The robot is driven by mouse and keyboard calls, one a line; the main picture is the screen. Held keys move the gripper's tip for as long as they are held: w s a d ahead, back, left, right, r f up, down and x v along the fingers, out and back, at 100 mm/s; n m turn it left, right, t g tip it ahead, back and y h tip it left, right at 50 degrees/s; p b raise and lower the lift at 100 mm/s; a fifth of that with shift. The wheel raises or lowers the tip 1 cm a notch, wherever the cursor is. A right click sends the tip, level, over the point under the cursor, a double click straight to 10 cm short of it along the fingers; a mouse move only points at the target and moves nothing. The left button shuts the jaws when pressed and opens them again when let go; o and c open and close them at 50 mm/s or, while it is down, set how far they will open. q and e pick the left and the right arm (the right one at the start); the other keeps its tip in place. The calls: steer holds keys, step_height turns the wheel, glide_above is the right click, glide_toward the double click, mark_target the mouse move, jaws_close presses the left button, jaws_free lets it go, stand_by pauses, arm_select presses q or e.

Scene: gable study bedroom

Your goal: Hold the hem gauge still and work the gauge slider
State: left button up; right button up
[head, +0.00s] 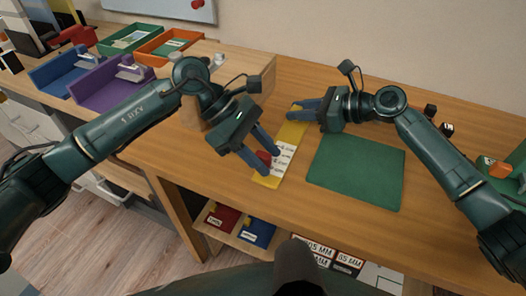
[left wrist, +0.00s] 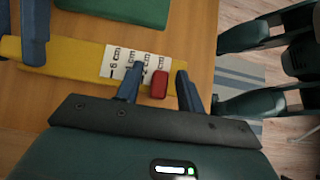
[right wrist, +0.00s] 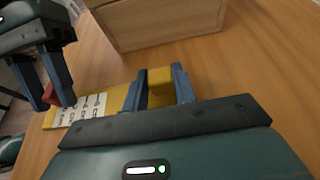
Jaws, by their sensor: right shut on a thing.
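The hem gauge (head: 291,136) is a yellow strip with a white centimetre scale, lying on the desk. Its red slider (left wrist: 159,84) sits near the end of the scale closest to the desk's front edge; it also shows partly in the head view (head: 263,158). My left gripper (head: 270,163) is open at the slider, one finger on each side, with small gaps in the left wrist view. My right gripper (right wrist: 158,84) is shut on the gauge's far yellow end, which shows between its fingers. The left fingers partly cover the slider in the head view.
A green mat (head: 356,171) lies right of the gauge. A wooden box (head: 262,77) stands behind my left gripper. Purple (head: 105,91), blue (head: 60,77), green and orange trays are at the back left. An open shelf with red and blue boxes (head: 257,232) is below the desk's front edge.

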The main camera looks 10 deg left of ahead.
arm_select(q)
steer(key=shift+c, duration=0.2)
jaws_close()
stand_by(0.4)
